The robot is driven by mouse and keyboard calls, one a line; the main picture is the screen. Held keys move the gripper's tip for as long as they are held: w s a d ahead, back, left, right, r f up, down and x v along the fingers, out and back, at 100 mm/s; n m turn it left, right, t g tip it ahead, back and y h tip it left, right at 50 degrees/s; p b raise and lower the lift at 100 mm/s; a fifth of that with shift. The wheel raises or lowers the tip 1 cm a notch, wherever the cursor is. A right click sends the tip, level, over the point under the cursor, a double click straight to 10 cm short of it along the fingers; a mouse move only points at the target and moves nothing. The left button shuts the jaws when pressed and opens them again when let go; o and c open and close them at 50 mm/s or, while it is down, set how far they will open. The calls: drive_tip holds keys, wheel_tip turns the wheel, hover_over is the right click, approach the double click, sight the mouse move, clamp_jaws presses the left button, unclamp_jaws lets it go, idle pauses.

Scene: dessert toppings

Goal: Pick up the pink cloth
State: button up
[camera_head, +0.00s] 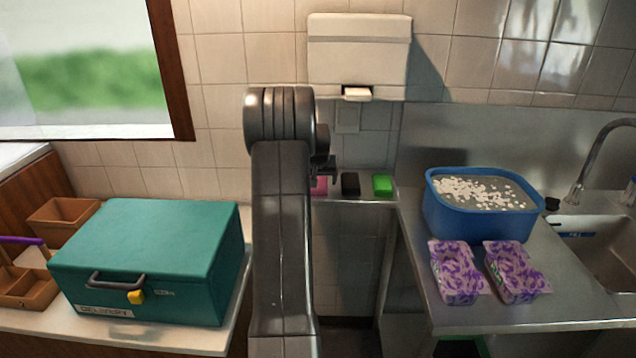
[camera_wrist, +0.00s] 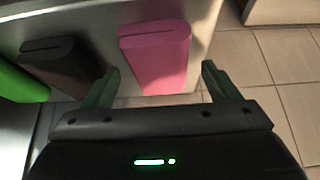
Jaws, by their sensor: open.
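The pink cloth (camera_wrist: 158,60) lies folded near the edge of a metal shelf in the wrist view. In the head view the pink cloth (camera_head: 320,185) is partly hidden behind my arm, at the left of a short row. My gripper (camera_wrist: 160,88) is open and empty in the wrist view, with one finger to each side of the cloth's near end. I cannot tell whether the fingertips reach the cloth's height. In the head view my gripper (camera_head: 322,168) shows only in part, above the pink cloth.
A black cloth (camera_head: 350,184) and a green cloth (camera_head: 382,186) lie right of the pink one on the shelf (camera_head: 364,200). A teal box (camera_head: 150,245) stands left, a blue tub (camera_head: 480,220) and purple-patterned packs (camera_head: 455,272) right. A towel dispenser (camera_head: 358,50) hangs above.

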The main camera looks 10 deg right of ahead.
drive_tip(key=shift+w+f, duration=0.25)
drive_tip(key=shift+f, duration=0.15)
drive_tip(key=shift+d, duration=0.1)
drive_tip(key=c, duration=1.1)
drive_tip(key=shift+o, duration=0.2)
wheel_tip(320, 180, up, 10)
drive_tip(key=shift+b, duration=0.45)
